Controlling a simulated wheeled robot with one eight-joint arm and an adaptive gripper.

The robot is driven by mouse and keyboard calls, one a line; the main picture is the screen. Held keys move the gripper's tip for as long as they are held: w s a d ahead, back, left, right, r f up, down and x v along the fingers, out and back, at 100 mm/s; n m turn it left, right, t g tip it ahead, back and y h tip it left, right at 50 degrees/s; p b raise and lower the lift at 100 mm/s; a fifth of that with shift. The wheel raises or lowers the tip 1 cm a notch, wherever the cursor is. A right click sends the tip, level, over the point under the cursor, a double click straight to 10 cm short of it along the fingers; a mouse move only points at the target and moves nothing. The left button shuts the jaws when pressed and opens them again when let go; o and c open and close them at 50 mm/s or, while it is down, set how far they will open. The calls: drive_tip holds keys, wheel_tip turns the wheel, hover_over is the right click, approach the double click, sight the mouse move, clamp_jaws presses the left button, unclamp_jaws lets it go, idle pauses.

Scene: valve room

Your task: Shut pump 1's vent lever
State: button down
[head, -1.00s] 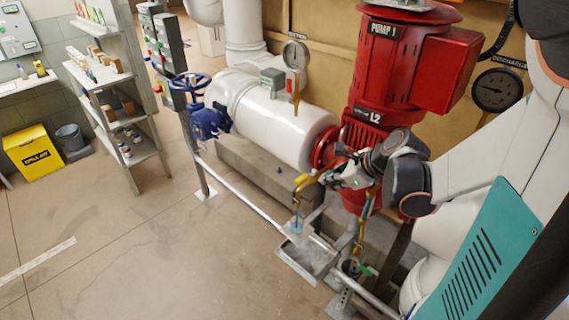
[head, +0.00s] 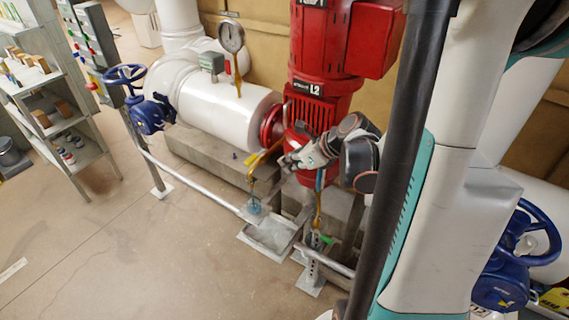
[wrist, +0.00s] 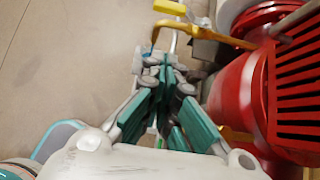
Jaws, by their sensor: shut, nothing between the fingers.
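Pump 1 (head: 318,50) is the red motor and pump body, with an "L2" plate. A small yellow lever (head: 251,159) sits at the top of the orange vent pipe (head: 266,160) beside the pump. In the wrist view the yellow lever (wrist: 169,7) shows at the top edge, beyond the fingertips. My gripper (head: 286,162) is shut and empty, just right of the lever and pipe. In the wrist view my gripper (wrist: 160,62) has its teal fingers together, just below the orange pipe (wrist: 185,27) in the picture. Whether it touches the pipe I cannot tell.
The orange pipe drops toward a blue cup (head: 253,206) over a metal tray (head: 270,238). A grey rail (head: 195,185) runs in front. A second pipe has a green lever (head: 327,239). A blue handwheel valve (head: 505,270) stands at right.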

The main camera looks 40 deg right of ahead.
sight(256, 156)
drive_tip(key=w+a+f+b, duration=0.3)
drive_tip(key=w+f, duration=0.2)
drive_tip(key=w, duration=0.4)
drive_tip(key=shift+f, duration=0.25)
drive_tip(key=shift+a, duration=0.15)
